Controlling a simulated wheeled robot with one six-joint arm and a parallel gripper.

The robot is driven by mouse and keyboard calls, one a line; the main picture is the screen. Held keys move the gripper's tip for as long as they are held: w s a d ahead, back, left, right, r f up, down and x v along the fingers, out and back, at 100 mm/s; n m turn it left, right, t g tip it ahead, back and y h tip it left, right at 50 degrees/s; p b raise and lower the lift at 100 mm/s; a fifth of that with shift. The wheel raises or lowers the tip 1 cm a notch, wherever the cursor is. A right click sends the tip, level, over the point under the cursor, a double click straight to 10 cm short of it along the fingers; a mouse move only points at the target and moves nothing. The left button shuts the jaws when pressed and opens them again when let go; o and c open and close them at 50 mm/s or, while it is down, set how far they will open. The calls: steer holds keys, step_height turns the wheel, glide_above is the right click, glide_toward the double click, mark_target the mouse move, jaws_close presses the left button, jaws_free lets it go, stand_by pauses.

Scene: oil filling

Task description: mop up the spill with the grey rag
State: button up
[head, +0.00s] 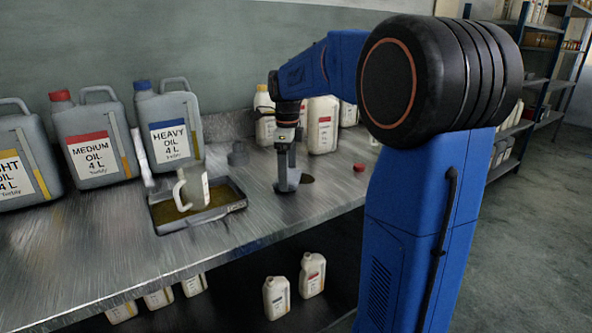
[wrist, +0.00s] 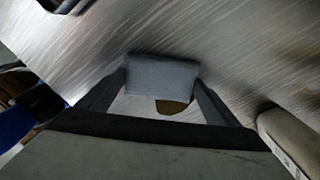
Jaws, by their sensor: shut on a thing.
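The grey rag (wrist: 162,77) is pinched between both fingertips of my gripper (wrist: 160,82) in the wrist view. The spill (wrist: 174,105) shows as a brown patch just below the rag's edge in that view, partly hidden by the rag. In the head view my gripper (head: 287,186) points down at the metal bench, and the spill (head: 307,180) is a small dark patch right beside it, on its right. I cannot tell whether the rag touches the bench.
A drip tray (head: 241,204) with brown liquid and a pale jug (head: 190,188) stands left of my gripper. A grey cap-like piece (head: 237,156) and red cap (head: 359,167) lie nearby. Large oil cans (head: 170,128) and white bottles (head: 322,125) line the back. The front left bench is clear.

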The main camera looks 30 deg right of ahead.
mark_target(301, 178)
steer(key=d, duration=0.9)
steer(key=shift+d, duration=0.4)
steer(key=a, duration=0.3)
steer(key=s+a, duration=0.1)
steer(key=a, duration=0.2)
steer(key=s+a, duration=0.1)
steer(key=a, duration=0.3)
steer(key=d, duration=1)
steer(key=w+a, duration=0.1)
steer(key=a, duration=0.2)
steer(key=w+a, duration=0.1)
steer(key=a, duration=0.2)
steer(key=w+a, duration=0.2)
steer(key=a, duration=0.2)
steer(key=d, duration=1)
steer(key=shift+s+a, duration=0.35)
steer(key=shift+a, duration=0.45)
steer(key=shift+s+a, duration=0.3)
steer(key=shift+a, duration=0.55)
steer(key=shift+s+a, duration=0.35)
steer(key=shift+a, duration=0.45)
step_height(301, 178, up, 7)
